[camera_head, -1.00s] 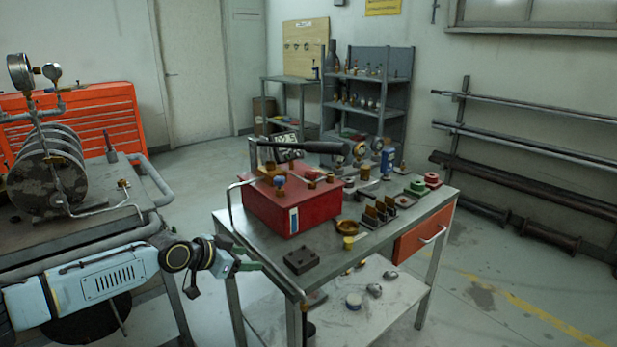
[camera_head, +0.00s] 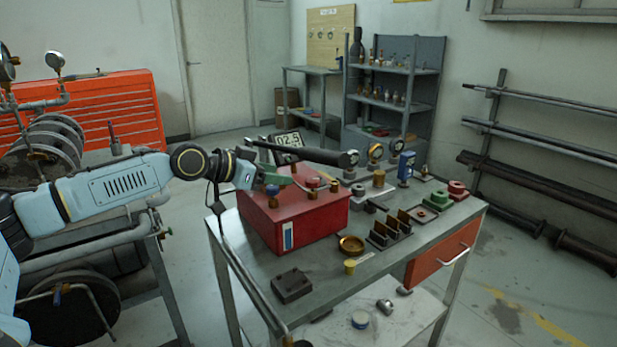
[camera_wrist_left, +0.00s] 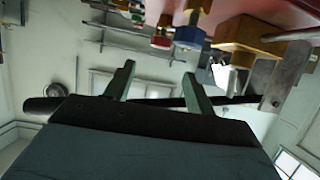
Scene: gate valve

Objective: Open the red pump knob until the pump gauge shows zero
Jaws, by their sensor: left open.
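The red pump (camera_head: 300,224) is a box on the metal workbench. The red pump knob (camera_head: 313,183) sits on its top, and a blue knob (camera_head: 272,190) sits to its left. My left gripper (camera_head: 277,175) is open and empty above the pump's left part, close to the blue knob. In the left wrist view the red knob (camera_wrist_left: 161,42) and blue knob (camera_wrist_left: 189,36) are beyond the open fingers (camera_wrist_left: 158,74), with nothing between them. My right gripper is not in view.
The pump's long black lever (camera_head: 305,152) runs across above the box, close to my gripper. Gauges, fittings and a dark block (camera_head: 291,286) stand on the workbench (camera_head: 375,272). A cart with a coiled tank is at the left.

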